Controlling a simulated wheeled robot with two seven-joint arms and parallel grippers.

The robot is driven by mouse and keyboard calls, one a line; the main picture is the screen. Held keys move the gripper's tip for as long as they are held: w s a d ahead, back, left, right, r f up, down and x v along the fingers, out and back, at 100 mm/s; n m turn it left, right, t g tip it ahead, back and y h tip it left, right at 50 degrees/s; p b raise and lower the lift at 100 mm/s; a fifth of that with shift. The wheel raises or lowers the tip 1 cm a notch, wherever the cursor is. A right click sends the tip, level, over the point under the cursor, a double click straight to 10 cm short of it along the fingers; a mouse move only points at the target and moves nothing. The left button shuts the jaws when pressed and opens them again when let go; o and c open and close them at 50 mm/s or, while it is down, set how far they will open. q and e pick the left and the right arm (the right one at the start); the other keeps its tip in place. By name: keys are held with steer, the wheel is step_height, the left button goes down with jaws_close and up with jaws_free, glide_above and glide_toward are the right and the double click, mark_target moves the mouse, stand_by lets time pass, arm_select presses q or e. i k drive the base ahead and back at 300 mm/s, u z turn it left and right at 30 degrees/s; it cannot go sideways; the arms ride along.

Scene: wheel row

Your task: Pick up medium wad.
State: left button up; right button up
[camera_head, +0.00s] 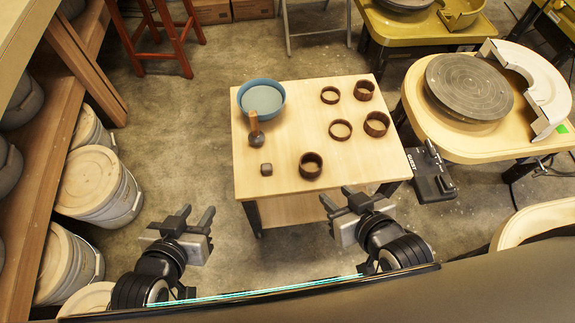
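On the wooden table (285,183) stands a small grey-brown cube-like lump (266,169) near the front left. Which thing is the medium wad is not clear. Several brown rings stand on the right half, with a taller one (311,165) nearest the front. My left gripper (194,215) is open and empty, left of the table and short of it. My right gripper (338,198) is open and empty near the table's front edge.
A blue bowl (262,99) stands at the table's back left corner. Lidded buckets (100,183) and a wooden shelf (50,140) line the left. A pottery wheel (468,87) stands right, with a black pedal (430,172) below it. The tabletop's middle is mostly clear.

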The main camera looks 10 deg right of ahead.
mark_target(267, 168)
steer(key=k, duration=0.9)
steer(key=z, duration=1.2)
steer(key=i, duration=1.15)
steer(key=u, duration=2.3)
steer(key=i, duration=0.5)
